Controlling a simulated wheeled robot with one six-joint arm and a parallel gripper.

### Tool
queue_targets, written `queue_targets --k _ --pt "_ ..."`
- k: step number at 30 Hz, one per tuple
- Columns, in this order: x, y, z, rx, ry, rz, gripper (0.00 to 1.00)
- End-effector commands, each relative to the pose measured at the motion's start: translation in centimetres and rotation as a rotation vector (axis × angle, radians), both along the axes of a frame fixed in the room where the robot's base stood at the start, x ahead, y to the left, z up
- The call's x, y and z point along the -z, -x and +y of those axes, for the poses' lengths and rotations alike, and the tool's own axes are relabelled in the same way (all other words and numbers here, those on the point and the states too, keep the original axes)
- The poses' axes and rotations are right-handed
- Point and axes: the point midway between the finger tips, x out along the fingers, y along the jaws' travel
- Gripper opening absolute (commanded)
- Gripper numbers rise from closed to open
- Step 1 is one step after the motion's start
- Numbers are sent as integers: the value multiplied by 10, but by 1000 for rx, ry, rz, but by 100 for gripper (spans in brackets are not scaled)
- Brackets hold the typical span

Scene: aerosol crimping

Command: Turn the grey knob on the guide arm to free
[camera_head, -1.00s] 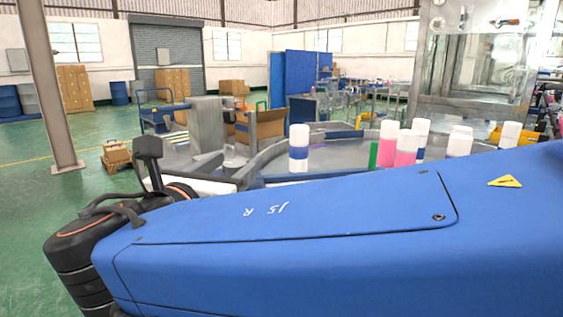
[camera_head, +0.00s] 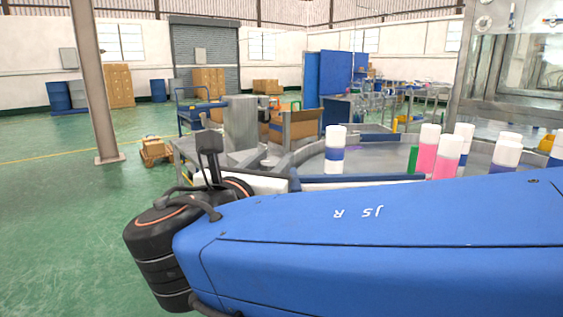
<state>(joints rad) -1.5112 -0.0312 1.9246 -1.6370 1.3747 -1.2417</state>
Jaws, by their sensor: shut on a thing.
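My blue arm crosses the lower right of the view and ends in a black wrist at the left. My gripper cannot be made out; the wrist and arm block the view there. A black upright part of my wrist stands up in front of the machine's left end. Grey metal guide pieces (camera_head: 277,166) show just behind the wrist, at the left end of the round table (camera_head: 378,153). I cannot pick out the grey knob or tell which piece is the guide arm.
White-capped cans, one with a blue band (camera_head: 335,154) and several pink or purple (camera_head: 447,160), stand on the round table. A glass-sided metal machine (camera_head: 515,85) rises at the right. A pillar (camera_head: 92,80) stands left; green floor (camera_head: 60,220) is open there.

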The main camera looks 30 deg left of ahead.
Motion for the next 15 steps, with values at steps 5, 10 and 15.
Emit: queue_targets --k 5,10,15 --pt "0 0 -1 -37 0 0 11" --pt "0 0 -1 -38 0 0 11" --pt "0 0 0 -38 0 0 52"
